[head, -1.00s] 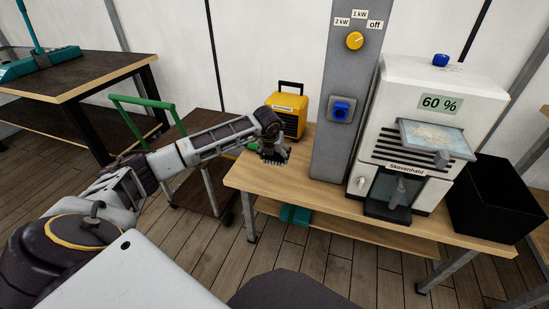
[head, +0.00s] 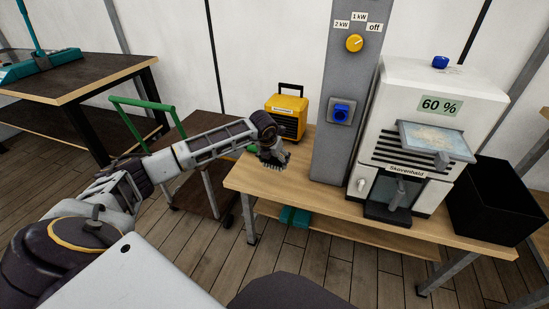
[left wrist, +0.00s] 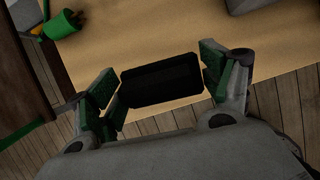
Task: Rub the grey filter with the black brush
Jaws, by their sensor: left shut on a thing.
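The grey filter (head: 432,138) is a framed, tilted panel on the front of the white machine, with pale dust on its face. My left gripper (head: 273,160) is over the left end of the wooden bench, left of the grey column and well away from the filter. In the left wrist view, the black brush (left wrist: 162,80) shows as a dark block between the green-padded fingers (left wrist: 160,84). The gripper is shut on it. In the head view the brush is small, dark and mostly hidden by the gripper. My right gripper is not in view.
The tall grey column (head: 345,100), with yellow and blue knobs, stands between my left gripper and the white machine (head: 400,90). A yellow heater (head: 288,112) is behind the gripper. A black bin (head: 497,205) stands right of the machine. A green-handled trolley (head: 190,170) is at left.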

